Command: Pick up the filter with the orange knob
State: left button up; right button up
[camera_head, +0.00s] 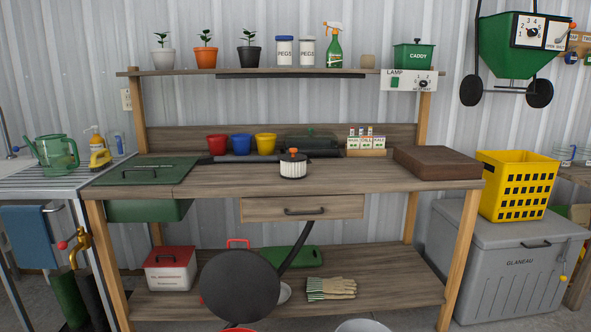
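The filter (292,170) is a small white ribbed cylinder with a dark top rim and an orange knob on top. It stands upright on the wooden bench top (222,181), near the middle, above the drawer. Nothing covers it in the head view. Neither of my grippers is in view.
Red, blue and yellow pots (265,143) and a dark tray (311,143) stand behind the filter. Seed packets (365,140) and a brown block (437,163) are to its right; a green lid (147,171) is at left. The bench around the filter's front is clear.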

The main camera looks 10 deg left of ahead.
aim_at(293, 165)
jog(key=i+j+z, duration=0.3)
jog(key=i+j, duration=0.15)
jog(key=j, duration=0.25)
jog(key=i+j+z, duration=0.15)
jog(key=j, duration=0.2)
jog(key=i+j+z, duration=0.15)
jog(key=j, duration=0.25)
